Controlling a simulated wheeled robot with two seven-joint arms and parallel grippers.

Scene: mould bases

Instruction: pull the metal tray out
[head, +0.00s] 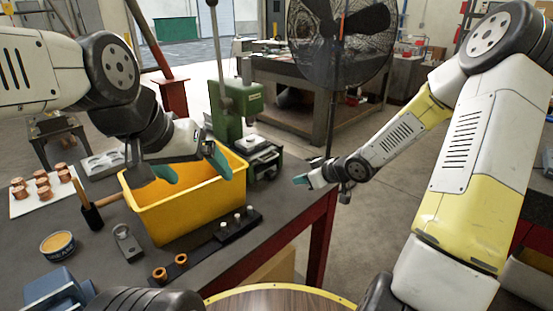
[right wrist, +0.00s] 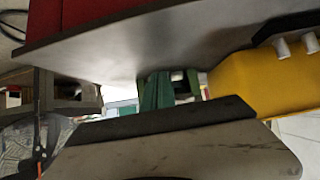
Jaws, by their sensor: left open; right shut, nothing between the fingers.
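The grey metal tray (head: 100,164) with round hollows lies on the table at the back left, left of the yellow bin. My left arm passes in front of part of that area. My left gripper (head: 193,168) is open, its two teal fingers spread over the mouth of the yellow bin (head: 185,217), apart from the tray. Whether the fingers touch the bin I cannot tell. The right wrist view does not show the tray.
The dark table (head: 208,268) holds copper pieces on a white sheet (head: 36,196), a hammer (head: 90,212), a black rack with white pegs (head: 226,235) and a green press (head: 236,108). The bin also shows in the right wrist view (right wrist: 255,85). A fan (head: 340,40) stands behind.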

